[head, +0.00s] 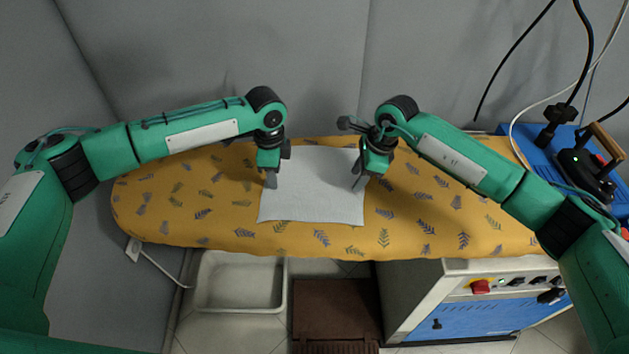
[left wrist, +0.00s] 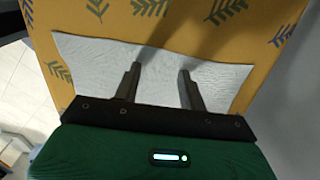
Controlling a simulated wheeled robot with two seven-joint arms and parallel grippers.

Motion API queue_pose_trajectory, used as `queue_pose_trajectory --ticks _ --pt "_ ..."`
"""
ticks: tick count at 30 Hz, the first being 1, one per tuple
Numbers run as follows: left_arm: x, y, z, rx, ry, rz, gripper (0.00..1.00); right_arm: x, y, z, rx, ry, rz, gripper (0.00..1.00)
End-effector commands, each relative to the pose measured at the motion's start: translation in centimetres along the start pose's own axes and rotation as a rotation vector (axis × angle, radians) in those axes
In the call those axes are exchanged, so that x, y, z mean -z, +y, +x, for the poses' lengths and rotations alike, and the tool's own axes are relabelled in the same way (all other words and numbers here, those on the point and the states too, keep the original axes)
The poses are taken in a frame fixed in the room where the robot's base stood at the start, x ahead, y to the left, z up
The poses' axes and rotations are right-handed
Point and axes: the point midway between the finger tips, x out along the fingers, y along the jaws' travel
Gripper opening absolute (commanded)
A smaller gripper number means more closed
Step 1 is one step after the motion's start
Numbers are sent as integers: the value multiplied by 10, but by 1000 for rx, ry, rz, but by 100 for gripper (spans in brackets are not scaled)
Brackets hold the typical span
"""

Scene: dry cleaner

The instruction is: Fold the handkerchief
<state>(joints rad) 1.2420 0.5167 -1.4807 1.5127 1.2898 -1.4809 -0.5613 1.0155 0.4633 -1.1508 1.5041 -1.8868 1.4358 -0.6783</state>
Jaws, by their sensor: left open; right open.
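The handkerchief (head: 312,195) is a white, roughly rectangular cloth lying flat on the yellow ironing board (head: 215,225). My left gripper (head: 271,180) is over its left edge. In the left wrist view the two fingers of the left gripper (left wrist: 158,80) are apart, with the handkerchief (left wrist: 90,75) below and between them. My right gripper (head: 359,183) is at the right edge of the handkerchief, pointing down and open. I cannot tell whether the fingertips touch the cloth. Part of the cloth's left and right edges is hidden by the grippers.
An iron (head: 587,172) stands on a blue unit (head: 538,150) at the right end of the board. A machine with a red knob (head: 481,286) is below at the right. A white basin (head: 240,282) is on the floor. The board's front strip is clear.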

Motion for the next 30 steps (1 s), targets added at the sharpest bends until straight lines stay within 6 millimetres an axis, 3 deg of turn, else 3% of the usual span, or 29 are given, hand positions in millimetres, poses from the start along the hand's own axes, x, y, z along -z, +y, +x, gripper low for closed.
queue_pose_trajectory --ticks 18,30 --pt "0 0 3 -1 0 0 42 1 0 4 -1 0 0 42" --pt "0 0 3 0 0 0 4 2 0 5 -1 1 0 4"
